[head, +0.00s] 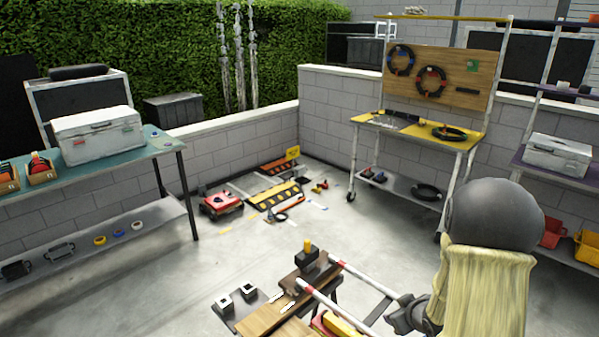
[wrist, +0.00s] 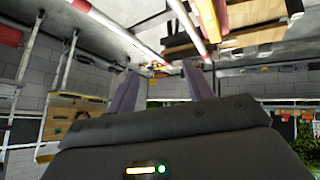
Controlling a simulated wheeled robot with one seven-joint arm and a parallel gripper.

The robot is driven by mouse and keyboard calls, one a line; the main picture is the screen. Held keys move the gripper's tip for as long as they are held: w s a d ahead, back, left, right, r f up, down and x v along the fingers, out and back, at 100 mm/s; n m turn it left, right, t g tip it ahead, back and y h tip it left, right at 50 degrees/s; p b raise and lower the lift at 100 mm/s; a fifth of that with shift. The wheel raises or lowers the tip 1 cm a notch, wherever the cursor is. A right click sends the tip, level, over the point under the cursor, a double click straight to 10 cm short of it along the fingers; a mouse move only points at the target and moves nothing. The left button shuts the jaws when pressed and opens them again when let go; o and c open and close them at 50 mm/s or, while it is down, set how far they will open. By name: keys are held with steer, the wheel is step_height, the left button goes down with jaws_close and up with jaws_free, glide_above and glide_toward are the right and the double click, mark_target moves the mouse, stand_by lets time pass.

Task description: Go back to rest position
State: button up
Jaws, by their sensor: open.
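My gripper (head: 402,317) is at the bottom right of the head view, beside the right end of a low cart or bench with red-and-white bars (head: 322,300). In the wrist view my gripper (wrist: 160,72) shows two purple-grey fingers spread apart with nothing between them. The wrist picture appears upside down. My forearm and a round grey joint cover part of the right side of the head view.
A wooden board (head: 268,318) lies on the bench. A teal-topped table (head: 100,163) stands left, a yellow workbench (head: 425,130) back right, a purple shelf (head: 560,170) far right. A red machine (head: 221,204) sits on the floor. Grey floor (head: 150,270) at left is clear.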

steer(key=s+a+r+m+g, duration=0.2)
steer(key=s+a+r, duration=0.3)
steer(key=s, duration=0.3)
steer(key=s+a+r+m+g+h+p, duration=0.1)
steer(key=s+a+r+m+g, duration=0.2)
steer(key=s+a+r, duration=0.2)
steer(key=s, duration=0.3)
steer(key=shift+s+a+r+g+p, duration=0.15)
steer(key=shift+s+r+g+p, duration=0.1)
steer(key=shift+r+g+p, duration=0.05)
